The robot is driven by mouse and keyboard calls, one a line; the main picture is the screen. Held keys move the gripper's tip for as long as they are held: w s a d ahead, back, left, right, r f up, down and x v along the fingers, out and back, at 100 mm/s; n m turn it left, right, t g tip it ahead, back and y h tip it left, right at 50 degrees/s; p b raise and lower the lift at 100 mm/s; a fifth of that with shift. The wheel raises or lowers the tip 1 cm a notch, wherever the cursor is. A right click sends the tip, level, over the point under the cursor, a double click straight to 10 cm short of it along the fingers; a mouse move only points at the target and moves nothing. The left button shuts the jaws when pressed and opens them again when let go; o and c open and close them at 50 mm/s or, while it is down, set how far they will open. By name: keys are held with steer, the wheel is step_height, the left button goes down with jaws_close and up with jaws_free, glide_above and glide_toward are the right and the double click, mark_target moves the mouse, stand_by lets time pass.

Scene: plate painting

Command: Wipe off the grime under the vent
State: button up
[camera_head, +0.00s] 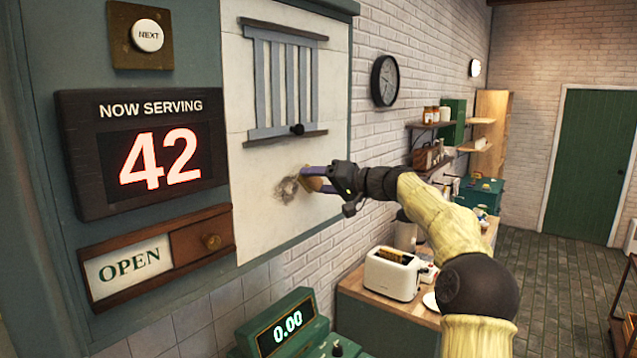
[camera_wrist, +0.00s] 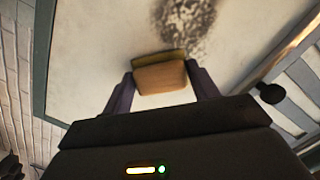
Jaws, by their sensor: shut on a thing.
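My gripper (camera_head: 314,178) is shut on a tan sponge (camera_wrist: 160,76) with a darker, olive edge facing the panel. The sponge is just right of the grime in the head view, at or very near the panel; I cannot tell whether it touches.
Left of the panel are a "NOW SERVING 42" sign (camera_head: 146,150), a NEXT button (camera_head: 148,36) and an OPEN sign (camera_head: 130,262). A green register (camera_head: 284,326) stands below. A toaster (camera_head: 394,272) sits on a counter under my arm. A clock (camera_head: 385,81) hangs right of the panel.

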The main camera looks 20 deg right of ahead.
mark_target(294, 184)
steer(key=shift+s+a+f+b, duration=0.25)
steer(key=shift+a+b, duration=0.15)
steer(key=shift+b, duration=0.4)
steer(key=a+b, duration=0.1)
steer(key=s+a+b, duration=0.1)
steer(key=b, duration=0.1)
steer(key=shift+s+a+r, duration=0.1)
steer(key=shift+s, duration=0.2)
steer(key=shift+s+a+r, duration=0.1)
steer(key=shift+a+r, duration=0.05)
steer(key=shift+a, duration=0.05)
